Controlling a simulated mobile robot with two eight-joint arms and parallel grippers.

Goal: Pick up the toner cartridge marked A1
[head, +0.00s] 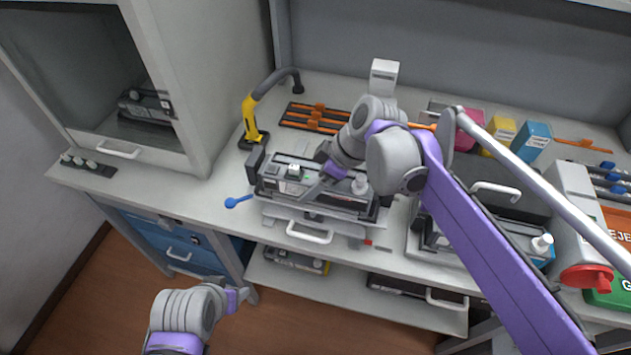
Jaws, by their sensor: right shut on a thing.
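A dark grey toner cartridge (270,187) lies in a light grey cradle with a white handle, at the middle of the bench. Its marking is too small to read, so I cannot tell whether it is A1. My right gripper (318,190) comes down over its middle and is shut on it. The arm hides part of the cartridge's top and back. I cannot see a gap between cartridge and cradle. My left gripper (240,297) is low at the front left, over the floor, apart from everything. Whether its jaws are open does not show.
Another cartridge sits in the open cabinet (147,107) at left. More lie on the shelf (345,288) below the bench and in a unit (480,240) at right. A yellow-and-black tool (251,118), a blue tool (237,201) and coloured boxes (500,135) stand around.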

